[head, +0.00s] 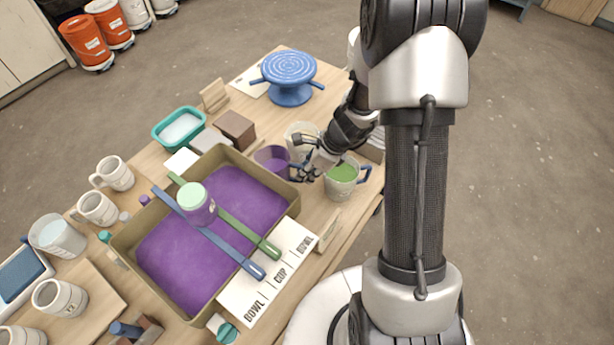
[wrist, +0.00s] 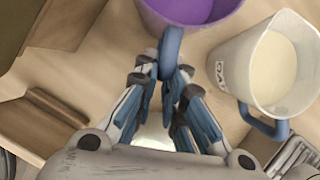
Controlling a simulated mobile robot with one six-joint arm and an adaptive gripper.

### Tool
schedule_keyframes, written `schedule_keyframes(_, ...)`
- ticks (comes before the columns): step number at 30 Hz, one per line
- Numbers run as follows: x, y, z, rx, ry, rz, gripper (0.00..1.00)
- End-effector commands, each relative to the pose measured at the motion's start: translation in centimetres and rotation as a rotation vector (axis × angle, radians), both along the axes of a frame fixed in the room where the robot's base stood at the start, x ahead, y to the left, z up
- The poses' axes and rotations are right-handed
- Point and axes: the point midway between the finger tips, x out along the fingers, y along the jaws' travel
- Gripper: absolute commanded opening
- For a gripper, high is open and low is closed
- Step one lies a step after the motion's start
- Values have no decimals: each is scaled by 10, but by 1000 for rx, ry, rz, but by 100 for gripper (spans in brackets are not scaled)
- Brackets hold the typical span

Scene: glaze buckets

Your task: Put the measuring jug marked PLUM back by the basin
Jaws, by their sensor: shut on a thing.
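A measuring jug with purple contents (head: 271,160) stands close beside the basin's right corner. It also shows at the top of the wrist view (wrist: 190,10), cut off by the frame edge. No PLUM marking on it can be read. My gripper (head: 303,171) is at the jug's right side. In the wrist view my gripper (wrist: 170,75) is shut on the jug's blue handle. I cannot tell whether the jug touches the table. The basin (head: 296,201) is olive, holds purple glaze and has two long tools and a small jar across it.
A jug of cream liquid (head: 301,130), partly marked in the wrist view (wrist: 222,72), stands behind my gripper. A green-filled jug (head: 341,180) stands to the right. A lettered card (head: 267,272) lies before the basin. A blue turntable (head: 290,70) and brown block (head: 235,127) are behind.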

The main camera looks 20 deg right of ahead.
Motion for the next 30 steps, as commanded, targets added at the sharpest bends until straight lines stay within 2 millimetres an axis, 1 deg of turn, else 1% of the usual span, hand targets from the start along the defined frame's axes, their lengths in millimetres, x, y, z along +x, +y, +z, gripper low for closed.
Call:
schedule_keyframes(1,1,0,-9,1,-1,-1,0)
schedule_keyframes(2,1,0,-10,1,-1,-1,0)
schedule_keyframes(8,1,0,-8,0,-2,0,0)
schedule_keyframes(12,1,0,-11,0,-2,-1,0)
schedule_keyframes(13,0,0,-11,-1,-1,0,12)
schedule_keyframes(21,0,0,-11,-1,-1,0,30)
schedule_keyframes(30,0,0,-10,-1,-1,0,30)
